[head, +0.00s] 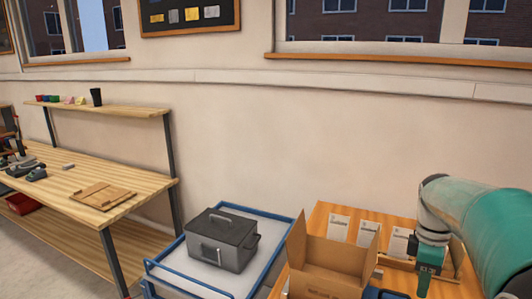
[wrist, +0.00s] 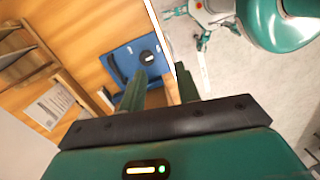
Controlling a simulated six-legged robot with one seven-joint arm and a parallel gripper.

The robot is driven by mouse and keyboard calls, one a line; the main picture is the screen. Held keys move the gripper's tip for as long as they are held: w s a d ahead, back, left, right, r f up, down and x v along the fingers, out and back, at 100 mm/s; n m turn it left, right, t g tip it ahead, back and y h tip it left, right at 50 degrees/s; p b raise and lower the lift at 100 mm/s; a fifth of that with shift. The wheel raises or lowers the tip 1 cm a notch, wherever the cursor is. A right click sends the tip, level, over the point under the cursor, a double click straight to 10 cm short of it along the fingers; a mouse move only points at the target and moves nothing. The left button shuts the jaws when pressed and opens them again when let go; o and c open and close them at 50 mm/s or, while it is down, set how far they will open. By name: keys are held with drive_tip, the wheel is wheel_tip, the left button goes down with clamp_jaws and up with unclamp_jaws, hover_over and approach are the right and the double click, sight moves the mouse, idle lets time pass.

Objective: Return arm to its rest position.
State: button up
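My teal arm comes in from the right in the head view. My gripper (head: 424,288) points down over the wooden table at the lower right, and its tips are near the bottom edge of the picture. In the wrist view the two green fingers of my gripper (wrist: 160,80) stand apart with a gap between them. Nothing shows held in the gap. A blue tray-like object (wrist: 124,60) with a dark round part lies on the table beyond the fingertips.
An open cardboard box (head: 330,262) stands left of my gripper on the wooden table (head: 322,213). White cards (head: 367,233) stand behind it. A grey lidded case (head: 222,238) sits on a blue-railed cart (head: 275,232). A workbench (head: 140,185) with a shelf is at far left.

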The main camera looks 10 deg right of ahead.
drive_tip(key=s+a+r+m+t, duration=0.1)
drive_tip(key=s+a+m+t, duration=0.2)
drive_tip(key=a, duration=0.9)
drive_tip(key=s+a+r+m+t, duration=0.1)
drive_tip(key=s+a+m+t, duration=0.3)
drive_tip(key=s+a+m, duration=0.3)
drive_tip(key=a, duration=0.5)
drive_tip(key=shift+a, duration=0.35)
